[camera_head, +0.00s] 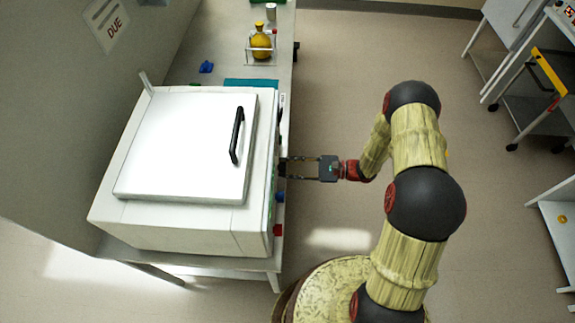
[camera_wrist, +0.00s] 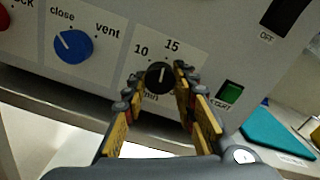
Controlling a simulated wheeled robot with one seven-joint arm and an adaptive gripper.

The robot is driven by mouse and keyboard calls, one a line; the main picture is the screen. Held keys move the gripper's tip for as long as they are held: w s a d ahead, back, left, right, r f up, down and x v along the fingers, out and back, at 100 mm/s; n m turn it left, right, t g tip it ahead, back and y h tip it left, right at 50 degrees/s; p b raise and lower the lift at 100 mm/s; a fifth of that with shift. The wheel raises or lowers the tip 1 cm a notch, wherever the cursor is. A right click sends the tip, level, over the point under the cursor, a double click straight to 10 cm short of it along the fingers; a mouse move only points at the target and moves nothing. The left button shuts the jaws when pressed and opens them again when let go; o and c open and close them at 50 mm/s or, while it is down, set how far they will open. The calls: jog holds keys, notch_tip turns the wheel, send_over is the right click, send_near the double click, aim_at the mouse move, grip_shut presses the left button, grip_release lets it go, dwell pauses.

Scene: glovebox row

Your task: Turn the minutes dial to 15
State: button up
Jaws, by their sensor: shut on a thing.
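The minutes dial (camera_wrist: 158,76) is a small black round knob on the white front panel, with "10" and "15" printed above it and part of "min" below. Its light pointer mark appears to point upward, toward the side of the 15; the exact reading is hard to tell. My gripper (camera_wrist: 154,85) has its two yellow-and-black fingers on either side of the dial and is shut on it. In the head view my gripper (camera_head: 286,168) reaches the front face of the white box-shaped machine (camera_head: 180,223); the dial is hidden there.
A blue close/vent knob (camera_wrist: 73,46) is left of the dial and a green start switch (camera_wrist: 230,92) right of it. A black switch (camera_wrist: 283,15) is above. A teal mat (camera_wrist: 275,138) and a yellow flask (camera_head: 261,41) are on the bench. The floor behind my gripper is clear.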

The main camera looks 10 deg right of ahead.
jog(key=shift+f+m, duration=0.1)
jog(key=shift+m, duration=0.7)
jog(key=shift+p, duration=0.3)
jog(key=o, duration=1.1)
jog(key=shift+o, duration=0.3)
jog(key=s+d, duration=0.2)
jog(key=d, duration=0.9)
jog(key=shift+s+d, duration=0.15)
jog(key=shift+d, duration=0.25)
